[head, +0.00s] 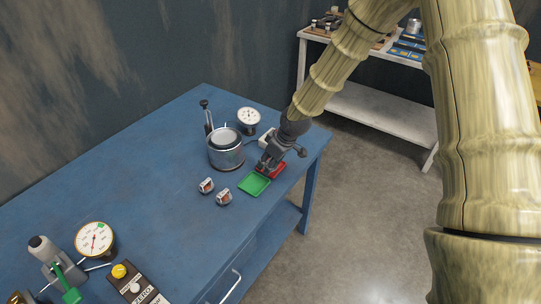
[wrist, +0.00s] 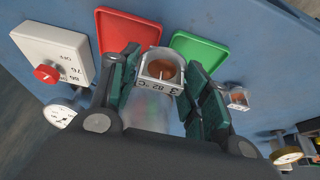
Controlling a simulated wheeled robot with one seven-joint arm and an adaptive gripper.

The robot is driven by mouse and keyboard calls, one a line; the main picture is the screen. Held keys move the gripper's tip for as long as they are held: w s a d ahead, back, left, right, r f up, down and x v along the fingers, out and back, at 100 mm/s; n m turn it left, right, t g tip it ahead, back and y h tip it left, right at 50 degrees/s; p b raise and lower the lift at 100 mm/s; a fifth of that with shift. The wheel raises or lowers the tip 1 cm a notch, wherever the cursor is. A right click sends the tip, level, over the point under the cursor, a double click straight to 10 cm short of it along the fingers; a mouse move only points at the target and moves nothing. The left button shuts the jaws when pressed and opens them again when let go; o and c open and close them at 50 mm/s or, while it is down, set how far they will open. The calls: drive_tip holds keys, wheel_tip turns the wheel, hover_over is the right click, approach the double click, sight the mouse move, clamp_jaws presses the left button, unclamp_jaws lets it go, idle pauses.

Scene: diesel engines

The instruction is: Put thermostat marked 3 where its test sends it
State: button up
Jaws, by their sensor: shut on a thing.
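The thermostat marked 3 (wrist: 161,72) is between the fingers of my gripper (wrist: 160,80) in the wrist view. Its label reads 3 and 82 °C, and a copper-coloured centre shows in its metal frame. My gripper (head: 267,169) is shut on it and sits low by the trays in the head view, where the thermostat is mostly hidden. The red tray (head: 279,169) is partly behind my gripper; it also shows in the wrist view (wrist: 115,30). The green tray (head: 254,185) is just in front, also in the wrist view (wrist: 205,50). Both trays look empty where visible.
Two other thermostats (head: 206,186) (head: 224,197) stand left of the green tray. A metal pot (head: 226,153), a dial (head: 249,118) and a white control box with red knob (wrist: 60,55) are close by. Gauges and tools stand at the near left. The blue table's middle is clear.

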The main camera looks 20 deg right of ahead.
drive_tip(key=w, duration=0.2)
drive_tip(key=w+d+p, duration=0.1)
drive_tip(key=w+d, duration=0.1)
drive_tip(key=w, duration=0.1)
drive_tip(key=shift+w+d+f+p, duration=0.1)
drive_tip(key=shift+w+f+p, duration=0.2)
drive_tip(key=shift+w+f, duration=0.05)
drive_tip(key=shift+s+f+p, duration=0.1)
drive_tip(key=shift+f+p, duration=0.25)
drive_tip(key=shift+f, duration=0.05)
drive_tip(key=shift+f+p, duration=0.6)
drive_tip(key=shift+f, duration=0.75)
drive_tip(key=shift+f, duration=0.15)
drive_tip(key=o, duration=1.1)
drive_tip(key=shift+b+v, duration=1.6)
drive_tip(key=shift+v, duration=4.55)
